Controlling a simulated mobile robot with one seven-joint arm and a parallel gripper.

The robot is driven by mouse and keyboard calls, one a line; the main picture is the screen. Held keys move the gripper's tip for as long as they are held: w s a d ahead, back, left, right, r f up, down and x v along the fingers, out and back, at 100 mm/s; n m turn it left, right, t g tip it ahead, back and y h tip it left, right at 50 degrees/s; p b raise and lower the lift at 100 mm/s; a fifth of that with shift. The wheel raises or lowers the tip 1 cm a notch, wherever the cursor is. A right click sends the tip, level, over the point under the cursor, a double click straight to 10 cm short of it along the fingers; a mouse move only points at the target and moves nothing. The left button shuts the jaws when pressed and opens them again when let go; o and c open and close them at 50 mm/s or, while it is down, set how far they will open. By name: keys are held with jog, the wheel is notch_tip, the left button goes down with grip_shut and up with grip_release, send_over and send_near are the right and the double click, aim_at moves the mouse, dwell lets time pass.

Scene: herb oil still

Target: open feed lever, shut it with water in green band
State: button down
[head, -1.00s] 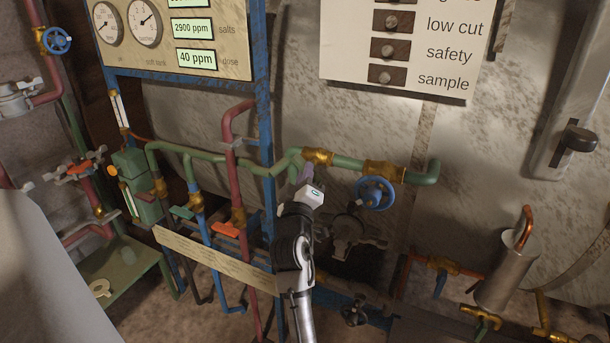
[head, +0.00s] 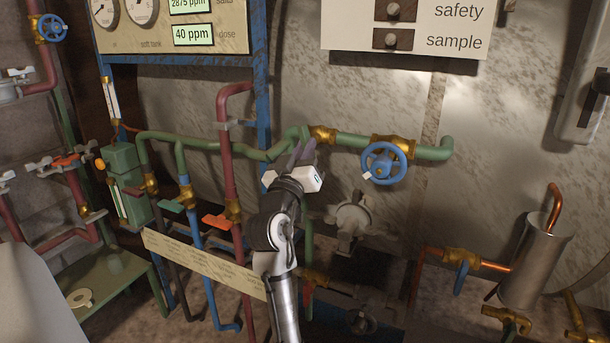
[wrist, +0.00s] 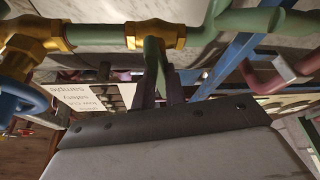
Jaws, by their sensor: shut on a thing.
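My gripper (head: 303,150) is shut on a green lever (wrist: 154,62), which I take to be the feed lever. In the wrist view, the lever hangs from a brass valve (wrist: 157,34) on the green pipe and lies crosswise to that pipe between the fingers (wrist: 157,88). In the head view, this brass valve (head: 322,135) shows just right of the fingertips, and the lever is hidden behind them. A slim gauge tube (head: 111,98) stands at the left beside the panel. I cannot make out a water level or green band.
A blue handwheel (head: 384,163) is close to the right of my gripper. A red lever (head: 217,221) and a red pipe (head: 228,160) are to its left. Panel readouts (head: 191,35) show 40 ppm dose and 2875 ppm salts. A steel vessel (head: 535,262) stands at the right.

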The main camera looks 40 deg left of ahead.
jog(key=shift+a+f+m+t+h+b, duration=0.1)
jog(key=shift+m+t+h+b, duration=0.2)
jog(key=shift+m+h+b, duration=0.85)
jog(key=shift+m+t+h+b, duration=0.3)
jog(key=shift+m+h+b, duration=0.05)
jog(key=shift+m+b, duration=1.55)
jog(key=c, duration=1.5)
grip_release()
jog(key=shift+o, duration=0.2)
jog(key=b+v, duration=0.2)
jog(key=v, duration=1.2)
